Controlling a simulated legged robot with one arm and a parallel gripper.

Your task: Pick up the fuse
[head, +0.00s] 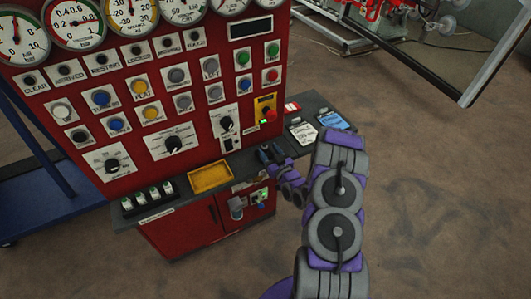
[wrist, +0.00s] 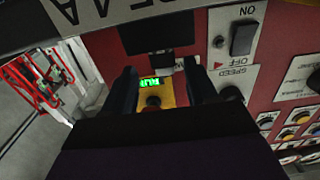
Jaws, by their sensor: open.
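Several small pale cylinders with green marks, which look like fuses (head: 154,193), stand in a dark holder on the left end of the console's grey ledge. I cannot tell which one is the task's fuse. My gripper (head: 270,153) is over the ledge at the right, well apart from them. In the wrist view my gripper (wrist: 160,82) is open, with dark fingers on either side and nothing held between them. Beyond the fingers is a yellow plate (wrist: 180,92) with a green lit display. The fuses do not show in the wrist view.
The red control panel (head: 135,118) rises behind the ledge with gauges, buttons and knobs. A yellow tray (head: 210,177) lies on the ledge between the fuses and my gripper. Cards (head: 304,132) lie at the right end. The brown floor (head: 420,190) is open at right.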

